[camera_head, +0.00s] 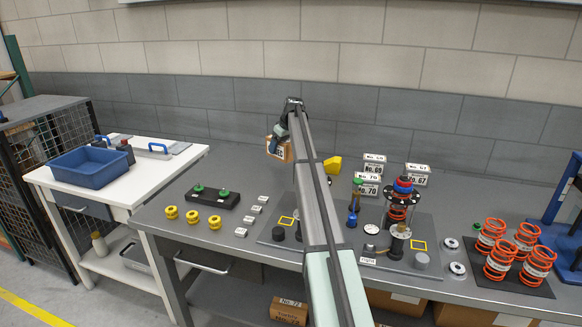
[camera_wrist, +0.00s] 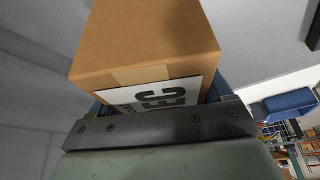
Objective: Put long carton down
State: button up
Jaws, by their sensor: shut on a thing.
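The long carton is a brown cardboard box (camera_wrist: 150,38) with a strip of tape and a white label with large dark letters. It fills the upper middle of the wrist view, close against my gripper (camera_wrist: 160,112). My gripper is shut on it. In the head view the carton (camera_head: 287,152) hangs at the end of my arm, above the back of the grey workbench (camera_head: 180,262). My gripper (camera_head: 281,138) is small there, and its fingers are mostly hidden by the carton and my arm.
A white side table (camera_head: 185,158) with a blue bin (camera_head: 88,170) stands left. The bench holds yellow spools (camera_head: 193,217), a chassis fixture (camera_head: 400,205), white labelled boxes (camera_head: 415,175) and orange springs (camera_head: 525,238). A brown box (camera_head: 289,311) sits below. Bare bench shows at the back left.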

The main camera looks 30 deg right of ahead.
jog(key=w+d+r+m+g+h, duration=0.1)
jog(key=w+d+m+h, duration=0.2)
jog(key=m, duration=0.6)
jog(key=w+d+r+m+g+h, duration=0.1)
jog(key=w+d+m+h, duration=0.15)
jog(key=d+m, duration=0.4)
jog(key=shift+m, duration=0.75)
jog(key=shift+s+a+f, duration=0.15)
jog(key=shift+a+f, duration=0.1)
jog(key=shift+f, duration=1.4)
jog(key=shift+s+a+f, duration=0.2)
jog(key=shift+a+f, duration=0.05)
jog(key=shift+f, duration=1.45)
jog(key=shift+s+a+f, duration=0.15)
jog(key=shift+a+f, duration=0.1)
jog(key=shift+f, duration=1.4)
jog(key=shift+f, duration=0.1)
jog(key=o, duration=1.5)
jog(key=shift+g, duration=0.3)
jog(key=v, duration=1.2)
jog(key=shift+s, duration=0.1)
